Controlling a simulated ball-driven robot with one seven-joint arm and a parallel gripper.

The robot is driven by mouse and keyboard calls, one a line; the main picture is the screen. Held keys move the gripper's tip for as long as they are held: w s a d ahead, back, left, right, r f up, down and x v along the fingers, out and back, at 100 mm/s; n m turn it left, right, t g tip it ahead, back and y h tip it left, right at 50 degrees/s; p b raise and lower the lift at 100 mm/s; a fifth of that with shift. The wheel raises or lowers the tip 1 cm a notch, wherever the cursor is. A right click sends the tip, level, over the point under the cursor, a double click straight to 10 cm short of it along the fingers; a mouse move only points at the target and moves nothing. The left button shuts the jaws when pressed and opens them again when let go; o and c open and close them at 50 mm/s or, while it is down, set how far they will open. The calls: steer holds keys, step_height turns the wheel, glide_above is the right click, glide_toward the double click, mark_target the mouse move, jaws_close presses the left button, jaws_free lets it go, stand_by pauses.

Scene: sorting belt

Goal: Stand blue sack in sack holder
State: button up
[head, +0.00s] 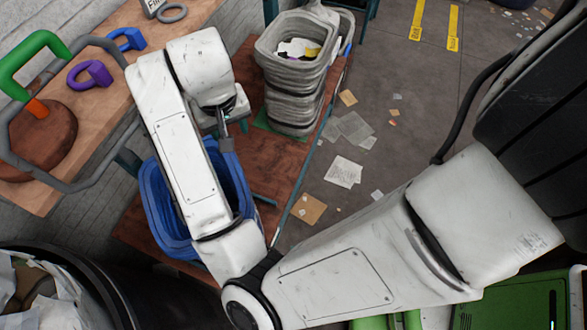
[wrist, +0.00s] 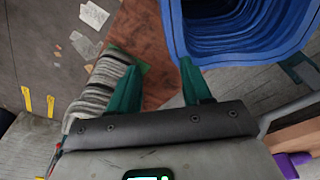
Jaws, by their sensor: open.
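The blue sack (head: 158,212) stands open-topped on the brown board, partly hidden behind my arm in the head view. Its ribbed blue inside and rim (wrist: 272,58) fill the top right of the wrist view. My gripper (head: 226,140) is above the board, close to the sack's upper edge. In the wrist view my gripper (wrist: 160,72) has its two green fingers apart with nothing between them. The right finger is near the blue rim; I cannot tell whether it touches. I cannot clearly make out which part is the sack holder.
A grey sack (head: 292,75) with waste in it stands on the brown board (head: 243,150). A grey tube loop (head: 100,42) and a bench with green, purple and blue items lie left. A black-rimmed bin (head: 75,275) is lower left. Scraps litter the floor.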

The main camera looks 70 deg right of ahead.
steer(key=s+d+n+t+h, duration=0.2)
steer(key=s+d+n+h, duration=0.15)
steer(key=d, duration=0.55)
steer(key=s+a+f+n+g+y, duration=0.2)
steer(key=s+a+f+n+y, duration=0.2)
steer(key=s+a+f, duration=0.9)
steer(key=shift+s+f+n+y, duration=0.2)
steer(key=shift+s+n+y, duration=0.15)
steer(key=shift+s, duration=0.2)
